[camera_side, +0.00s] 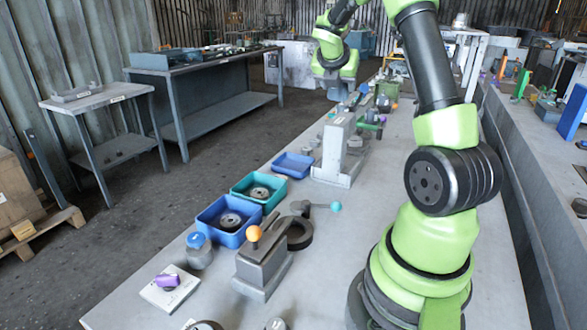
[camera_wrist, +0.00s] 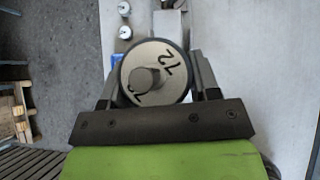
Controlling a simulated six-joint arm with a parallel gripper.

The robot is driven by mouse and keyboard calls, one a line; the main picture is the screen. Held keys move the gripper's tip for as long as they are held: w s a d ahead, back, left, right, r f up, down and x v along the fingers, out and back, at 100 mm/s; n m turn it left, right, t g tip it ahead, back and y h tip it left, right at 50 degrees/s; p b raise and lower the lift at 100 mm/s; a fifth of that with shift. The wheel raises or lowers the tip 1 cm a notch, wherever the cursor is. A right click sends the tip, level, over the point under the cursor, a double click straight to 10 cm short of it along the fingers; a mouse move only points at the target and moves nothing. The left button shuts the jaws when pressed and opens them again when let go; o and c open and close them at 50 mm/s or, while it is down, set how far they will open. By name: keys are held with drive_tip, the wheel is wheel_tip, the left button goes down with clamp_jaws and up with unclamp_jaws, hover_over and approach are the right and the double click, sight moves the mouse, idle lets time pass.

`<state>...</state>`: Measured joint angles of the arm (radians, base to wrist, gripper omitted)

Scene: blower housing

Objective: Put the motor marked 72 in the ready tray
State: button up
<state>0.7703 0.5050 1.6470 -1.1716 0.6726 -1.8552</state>
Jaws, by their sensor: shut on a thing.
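The motor marked 72 (camera_wrist: 170,90) is a round pale disc with a dark rim and a central shaft. In the wrist view it sits between the two fingers of my gripper (camera_wrist: 153,72), which is shut on it. In the side view my gripper (camera_side: 345,92) is far back over the bench, and the motor cannot be made out clearly there. An empty blue tray (camera_side: 306,172) lies mid-bench. A teal tray (camera_side: 238,186) and a nearer blue tray (camera_side: 208,216) each hold a round part. No tray label is readable, so I cannot tell which is the ready tray.
A grey upright block (camera_side: 337,145) stands beside the empty blue tray. A grey fixture with an orange knob (camera_side: 262,265) and a dark ring (camera_side: 300,234) lie nearer. A blue-capped jar (camera_side: 199,252) stands at the left edge. The bench between the fixture and my arm's base is clear.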

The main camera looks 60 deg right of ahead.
drive_tip(key=w+a+r+n+t+y, duration=0.1)
drive_tip(key=w+a+n+t, duration=0.2)
drive_tip(key=a, duration=0.6)
drive_tip(key=w+a+r+n+t+y, duration=0.1)
drive_tip(key=w+a+n+t, duration=0.1)
drive_tip(key=w+a+n, duration=0.35)
drive_tip(key=s+a+n+t+y, duration=0.1)
drive_tip(key=a+n+t+y, duration=0.3)
drive_tip(key=a, duration=1.6)
drive_tip(key=w+d+f+m+g+h, duration=0.1)
drive_tip(key=w+d+f+m, duration=0.15)
drive_tip(key=d, duration=0.55)
drive_tip(key=w+d+f+m+g+h, duration=0.1)
drive_tip(key=w+d+f, duration=0.25)
drive_tip(key=d, duration=0.45)
drive_tip(key=w+d+f+m+g+h, duration=0.1)
drive_tip(key=w+d+f, duration=0.2)
drive_tip(key=d, duration=0.5)
drive_tip(key=s+d+f+m+g+h, duration=0.15)
drive_tip(key=s+d+f, duration=0.25)
drive_tip(key=d+f, duration=0.55)
drive_tip(key=shift+m, duration=0.35)
drive_tip(key=shift+d+f, duration=0.35)
drive_tip(key=shift+f, duration=0.75)
drive_tip(key=shift+d+f, duration=0.3)
drive_tip(key=shift+f, duration=0.8)
drive_tip(key=shift+d+f, duration=0.35)
drive_tip(key=shift+f, duration=0.75)
drive_tip(key=shift+f, duration=0.1)
